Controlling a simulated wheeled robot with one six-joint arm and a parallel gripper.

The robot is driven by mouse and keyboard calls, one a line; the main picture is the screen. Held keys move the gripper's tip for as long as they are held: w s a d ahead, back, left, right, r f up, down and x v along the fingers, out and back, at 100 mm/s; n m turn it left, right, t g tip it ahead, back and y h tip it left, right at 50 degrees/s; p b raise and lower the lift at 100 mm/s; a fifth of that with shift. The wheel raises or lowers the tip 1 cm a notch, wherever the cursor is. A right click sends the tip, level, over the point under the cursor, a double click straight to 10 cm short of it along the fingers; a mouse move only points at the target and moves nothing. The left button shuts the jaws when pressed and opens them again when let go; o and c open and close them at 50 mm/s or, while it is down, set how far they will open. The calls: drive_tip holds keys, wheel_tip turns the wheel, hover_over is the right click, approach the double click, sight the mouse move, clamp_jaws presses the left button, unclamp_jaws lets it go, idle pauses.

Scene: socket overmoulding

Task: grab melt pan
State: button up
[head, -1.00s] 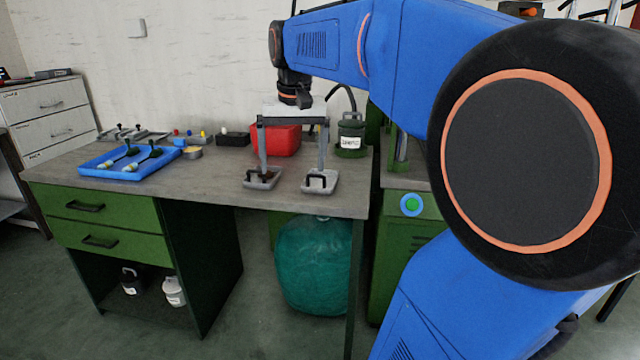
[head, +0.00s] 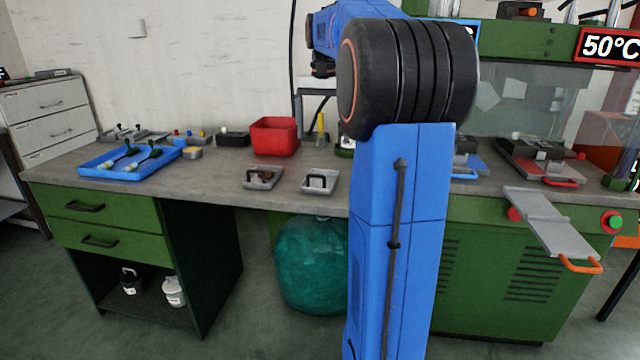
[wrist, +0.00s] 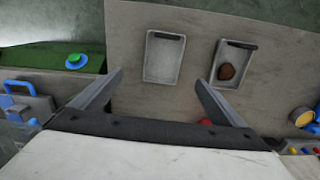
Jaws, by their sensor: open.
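Two small grey pans with black handles sit side by side near the bench's front edge. The left pan (head: 268,184) holds a brown lump; the right pan (head: 325,189) looks empty. Which one is the melt pan I cannot tell. In the wrist view the empty pan (wrist: 163,65) lies ahead of the fingertips, and the pan with the lump (wrist: 229,77) lies to its right. My gripper (wrist: 159,77) is open with nothing between its fingers, apart from both pans. In the head view it is largely hidden behind my arm, behind and right of the pans.
The bench (head: 215,180) also carries a blue tray (head: 112,169) with tools and a red bin (head: 274,137). A green press (head: 500,270) with orange- and red-handled trays stands right. Bare bench surrounds the pans.

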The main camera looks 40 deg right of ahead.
hover_over(320, 183)
drive_tip(key=f, duration=0.8)
drive_tip(key=shift+s+d+f, duration=0.1)
drive_tip(key=shift+s+d, duration=0.15)
drive_tip(key=shift+s, duration=0.1)
drive_tip(key=shift+w+a+f, duration=0.1)
drive_tip(key=shift+a+f, duration=0.05)
drive_tip(key=shift+f, duration=1.2)
drive_tip(key=shift+w+a+f, duration=0.1)
drive_tip(key=shift+a+f, duration=0.05)
drive_tip(key=shift+f, duration=1.15)
drive_tip(key=c, duration=1.2)
